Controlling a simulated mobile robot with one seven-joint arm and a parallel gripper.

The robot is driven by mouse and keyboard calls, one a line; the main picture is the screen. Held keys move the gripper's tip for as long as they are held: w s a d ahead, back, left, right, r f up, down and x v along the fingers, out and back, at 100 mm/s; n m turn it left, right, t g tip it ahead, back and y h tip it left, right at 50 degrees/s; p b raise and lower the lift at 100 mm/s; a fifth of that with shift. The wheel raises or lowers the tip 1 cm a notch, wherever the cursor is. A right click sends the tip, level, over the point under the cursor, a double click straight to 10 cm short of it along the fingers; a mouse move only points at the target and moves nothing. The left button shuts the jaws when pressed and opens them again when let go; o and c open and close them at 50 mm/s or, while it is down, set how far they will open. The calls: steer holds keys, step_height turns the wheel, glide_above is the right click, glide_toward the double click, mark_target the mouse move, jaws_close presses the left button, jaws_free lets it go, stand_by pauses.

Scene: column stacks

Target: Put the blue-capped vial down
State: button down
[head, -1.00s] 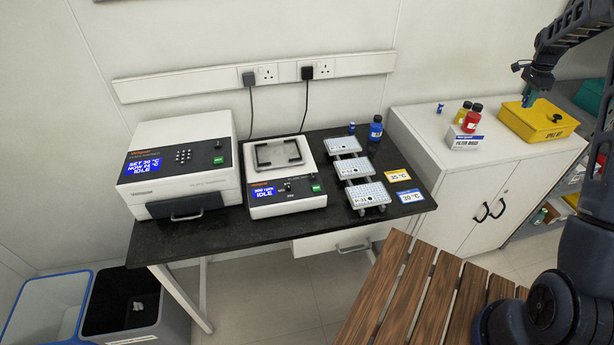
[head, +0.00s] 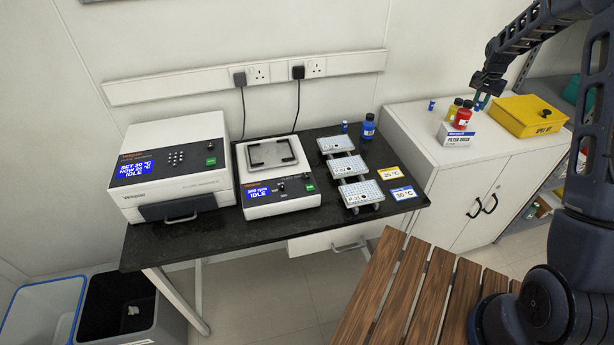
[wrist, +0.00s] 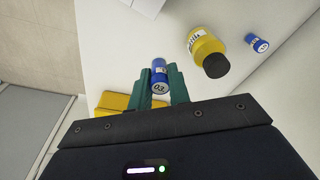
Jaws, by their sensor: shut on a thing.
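My gripper (wrist: 160,88) is shut on a blue-capped vial (wrist: 159,78), which sits between its green fingers in the wrist view. A number, seemingly 02, shows on its near end. In the head view my gripper (head: 481,100) is over the white cabinet, close to the red bottle and the yellow box. The held vial is too small there to make out clearly, and I cannot tell its height above the cabinet top. A second small blue vial (head: 432,104) stands on the cabinet top, left of the bottles; it also shows in the wrist view (wrist: 258,42).
On the cabinet top (head: 410,125) are a yellow bottle (head: 454,108), a red bottle (head: 463,118), a filter box (head: 455,136) and a yellow spill kit (head: 527,117). The black bench (head: 225,240) holds plate racks (head: 345,168), a blue bottle (head: 368,127) and two instruments.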

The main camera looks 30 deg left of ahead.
steer(key=s+a+r+n, duration=0.1)
steer(key=s+a, duration=0.2)
steer(key=a, duration=1.6)
step_height(320, 180, up, 2)
steer(key=n, duration=0.2)
glide_above(313, 135)
steer(key=f, duration=1.9)
steer(key=shift+s, duration=0.3)
steer(key=shift+f, duration=0.1)
steer(key=c, duration=1.3)
jaws_free()
